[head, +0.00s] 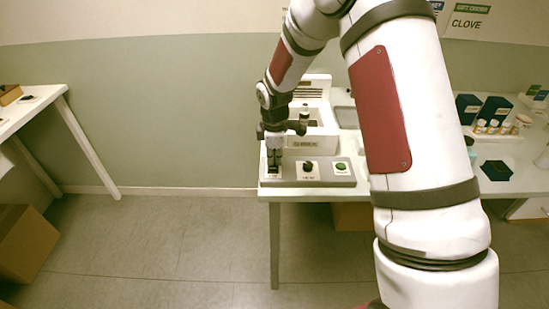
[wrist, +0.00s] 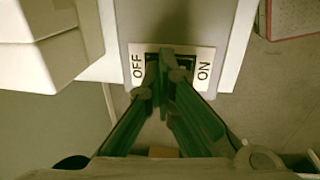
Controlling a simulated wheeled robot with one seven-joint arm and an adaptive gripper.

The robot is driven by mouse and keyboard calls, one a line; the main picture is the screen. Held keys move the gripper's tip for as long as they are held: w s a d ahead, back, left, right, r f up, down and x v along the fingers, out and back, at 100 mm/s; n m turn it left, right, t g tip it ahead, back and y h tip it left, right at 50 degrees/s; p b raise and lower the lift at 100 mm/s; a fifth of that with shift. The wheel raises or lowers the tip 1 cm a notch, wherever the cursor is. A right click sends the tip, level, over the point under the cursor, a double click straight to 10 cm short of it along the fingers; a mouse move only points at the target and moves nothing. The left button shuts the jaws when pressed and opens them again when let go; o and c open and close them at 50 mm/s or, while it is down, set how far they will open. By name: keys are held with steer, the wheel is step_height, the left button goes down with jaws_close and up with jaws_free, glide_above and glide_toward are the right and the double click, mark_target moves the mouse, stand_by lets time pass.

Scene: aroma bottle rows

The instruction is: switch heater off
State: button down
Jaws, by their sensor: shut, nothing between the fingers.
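The heater switch (wrist: 203,70) is set in a white plate marked OFF on the left and ON on the right in the wrist view. My gripper (wrist: 168,58) is shut and empty, with its fingertips over the middle of the plate. The fingers hide most of the rocker, so I cannot tell which side is pressed or whether they touch it. In the head view my gripper (head: 273,168) points down at the left end of the grey control panel (head: 322,183). A black knob (head: 308,166) and a green button (head: 340,167) sit to the right on that panel.
A white machine (head: 318,138) stands behind the panel. Dark boxes (head: 494,108) and several small bottles (head: 493,127) stand on the table at the right. Another table (head: 28,108) is at the far left. Open floor (head: 170,245) lies between the tables.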

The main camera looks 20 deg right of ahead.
steer(key=shift+s+a+f+p, duration=0.15)
steer(key=shift+s+p, duration=0.05)
steer(key=shift+s, duration=0.3)
steer(key=shift+s+a+f+p, duration=0.1)
steer(key=shift+s+f+p, duration=0.1)
steer(key=shift+s, duration=0.3)
steer(key=shift+r, duration=0.1)
step_height(320, 180, up, 14)
steer(key=s+p, duration=0.1)
steer(key=shift+s+a, duration=0.2)
steer(key=shift+a, duration=0.1)
